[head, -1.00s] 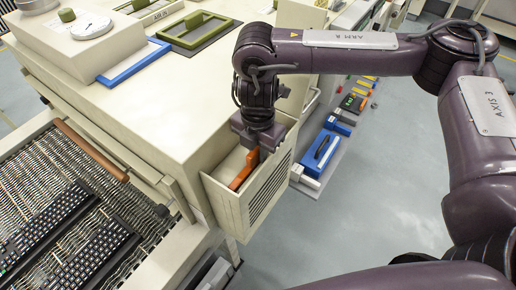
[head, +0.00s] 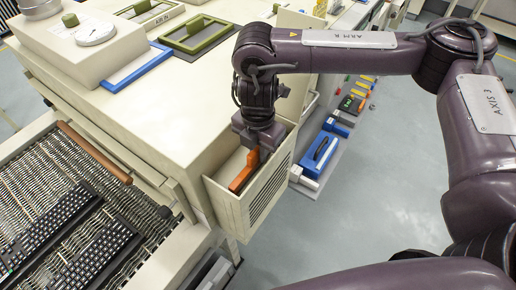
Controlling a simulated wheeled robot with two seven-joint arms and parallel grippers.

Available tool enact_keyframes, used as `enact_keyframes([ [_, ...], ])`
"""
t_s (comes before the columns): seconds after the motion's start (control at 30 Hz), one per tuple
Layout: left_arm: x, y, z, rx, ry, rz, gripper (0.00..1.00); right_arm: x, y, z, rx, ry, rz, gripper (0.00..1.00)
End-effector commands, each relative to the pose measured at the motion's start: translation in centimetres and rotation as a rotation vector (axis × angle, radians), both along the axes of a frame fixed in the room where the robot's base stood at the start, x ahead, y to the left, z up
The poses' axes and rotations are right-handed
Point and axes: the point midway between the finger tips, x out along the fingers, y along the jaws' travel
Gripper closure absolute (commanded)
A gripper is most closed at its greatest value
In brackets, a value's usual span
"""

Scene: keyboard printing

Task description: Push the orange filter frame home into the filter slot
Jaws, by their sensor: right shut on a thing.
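The orange filter frame (head: 241,177) stands inside the open-topped cream box (head: 228,205) on the side of the machine, its near end and top edge showing. My right gripper (head: 256,152) reaches down into the box from above and is shut on the far upper part of the frame. The gripper's fingertips are partly hidden by its own body and the box wall. The filter slot cannot be made out; the frame's lower part is hidden in the box. My left gripper is not in view.
A mesh conveyor (head: 70,215) with black keyboards (head: 95,260) runs at the left. A blue case (head: 320,150) lies right of the box. Open floor (head: 390,190) is at the right.

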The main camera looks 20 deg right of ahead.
Motion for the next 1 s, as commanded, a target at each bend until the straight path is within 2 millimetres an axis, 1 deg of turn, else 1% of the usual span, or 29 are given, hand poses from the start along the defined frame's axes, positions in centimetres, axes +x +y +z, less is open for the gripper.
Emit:
enact_keyframes([
  [0.03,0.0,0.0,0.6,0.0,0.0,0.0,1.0,0.0,-0.1,0.6,-0.001,0.002,0.0,1.0],
  [0.1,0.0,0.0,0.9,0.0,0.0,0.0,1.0,0.0,-0.1,0.9,-0.001,0.002,-0.001,1.0],
  [1.0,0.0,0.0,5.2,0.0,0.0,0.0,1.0,0.2,0.0,5.4,0.0,-0.004,-0.002,1.0],
])
